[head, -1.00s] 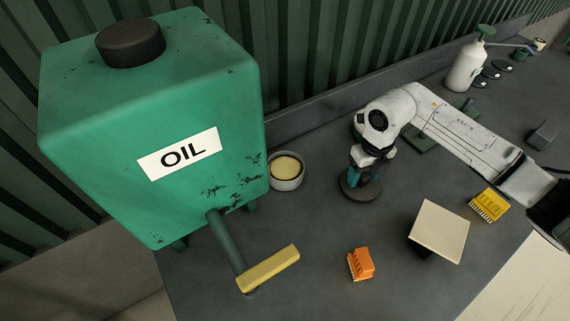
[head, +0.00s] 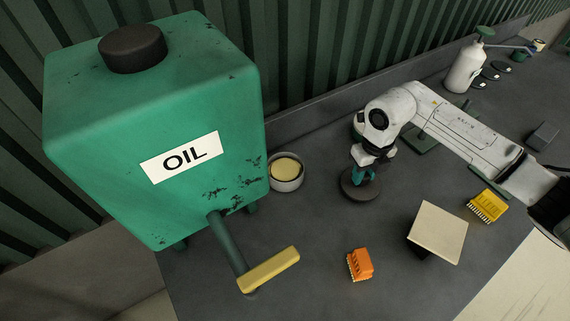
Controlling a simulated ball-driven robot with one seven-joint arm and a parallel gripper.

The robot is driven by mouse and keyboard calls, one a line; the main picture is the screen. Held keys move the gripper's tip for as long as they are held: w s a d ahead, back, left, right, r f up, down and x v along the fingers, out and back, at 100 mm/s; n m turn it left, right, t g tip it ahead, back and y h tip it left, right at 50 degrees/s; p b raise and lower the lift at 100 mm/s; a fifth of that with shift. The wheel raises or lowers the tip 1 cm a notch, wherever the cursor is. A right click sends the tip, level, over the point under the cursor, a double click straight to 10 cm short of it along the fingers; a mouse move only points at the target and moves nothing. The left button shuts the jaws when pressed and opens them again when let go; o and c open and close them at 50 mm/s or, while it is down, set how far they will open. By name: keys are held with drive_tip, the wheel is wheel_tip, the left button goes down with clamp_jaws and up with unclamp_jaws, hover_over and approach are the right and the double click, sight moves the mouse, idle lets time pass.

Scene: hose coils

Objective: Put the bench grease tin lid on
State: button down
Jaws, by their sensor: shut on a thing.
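The grease tin (head: 287,186) is a light grey round tin with yellow grease inside. It stands open on the bench beside the green oil tank. My gripper (head: 362,176) points down to the right of the tin, shut on a dark round lid (head: 358,189). The lid looks roughly level, on or just above the bench; I cannot tell which. The fingertips partly cover its upper side.
The green oil tank (head: 150,140) with a yellow-handled tap (head: 268,270) stands at left. An orange brush (head: 359,264), a cream square plate (head: 438,231) and a yellow brush (head: 487,205) lie in front. A white pump bottle (head: 464,70) stands behind. Bench between tin and lid is clear.

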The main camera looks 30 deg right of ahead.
drive_tip(key=shift+r+p, duration=1.9)
drive_tip(key=shift+r, duration=1.15)
